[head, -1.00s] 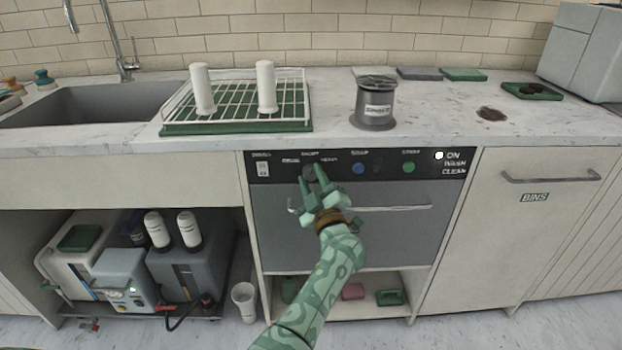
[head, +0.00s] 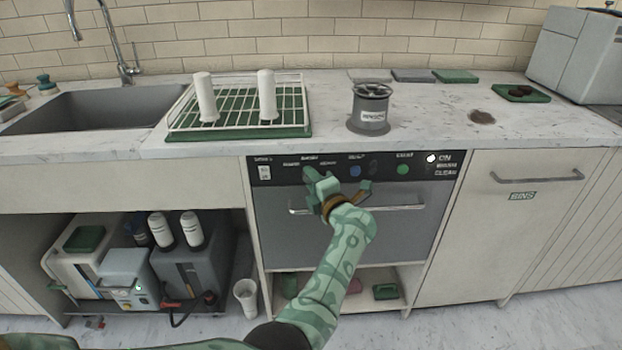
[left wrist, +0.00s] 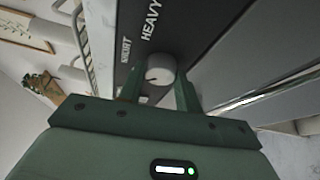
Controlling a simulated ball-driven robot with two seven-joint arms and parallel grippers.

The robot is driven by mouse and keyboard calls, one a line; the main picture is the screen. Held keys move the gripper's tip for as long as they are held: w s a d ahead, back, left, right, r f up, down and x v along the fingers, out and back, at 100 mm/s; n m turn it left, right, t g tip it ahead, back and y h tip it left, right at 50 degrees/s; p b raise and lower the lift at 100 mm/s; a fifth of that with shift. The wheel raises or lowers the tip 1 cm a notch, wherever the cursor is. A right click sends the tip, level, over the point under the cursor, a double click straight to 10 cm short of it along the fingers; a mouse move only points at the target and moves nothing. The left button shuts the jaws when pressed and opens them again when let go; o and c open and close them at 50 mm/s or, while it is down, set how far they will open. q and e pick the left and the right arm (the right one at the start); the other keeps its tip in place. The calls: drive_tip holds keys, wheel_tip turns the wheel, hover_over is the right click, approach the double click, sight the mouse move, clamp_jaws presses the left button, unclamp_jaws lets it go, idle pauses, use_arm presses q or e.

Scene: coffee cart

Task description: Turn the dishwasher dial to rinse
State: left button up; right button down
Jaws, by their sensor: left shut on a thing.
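The dishwasher's black control panel (head: 330,168) runs under the counter's front edge. My left gripper (head: 309,175) is at the panel's left part and covers the dial in the head view. In the left wrist view the dial (left wrist: 160,68) is a round, pale grey knob with a light mark. The left gripper's two green fingers (left wrist: 158,85) stand on either side of it, shut on it. The words SHORT and HEAVY show beside the knob. Where the mark points I cannot tell for sure. My right gripper is not in view.
The panel also has a white switch (head: 264,173), a blue button (head: 355,171) and a green button (head: 403,169). The door handle (head: 400,208) sticks out just below. A rack (head: 180,118) with two white cylinders and a grey pot (head: 369,110) stand on the counter above.

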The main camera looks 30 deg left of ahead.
use_arm(q)
drive_tip(key=shift+n, duration=0.4)
drive_tip(key=shift+n+h+p, duration=0.4)
drive_tip(key=shift+n+p, duration=0.1)
drive_tip(key=shift+n, duration=0.4)
drive_tip(key=shift+h+p, duration=0.3)
drive_tip(key=shift+n, duration=0.3)
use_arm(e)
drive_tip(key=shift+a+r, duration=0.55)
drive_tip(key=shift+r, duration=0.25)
use_arm(q)
drive_tip(key=shift+s+f, duration=0.1)
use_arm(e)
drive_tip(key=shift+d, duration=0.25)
use_arm(q)
drive_tip(key=o, duration=1)
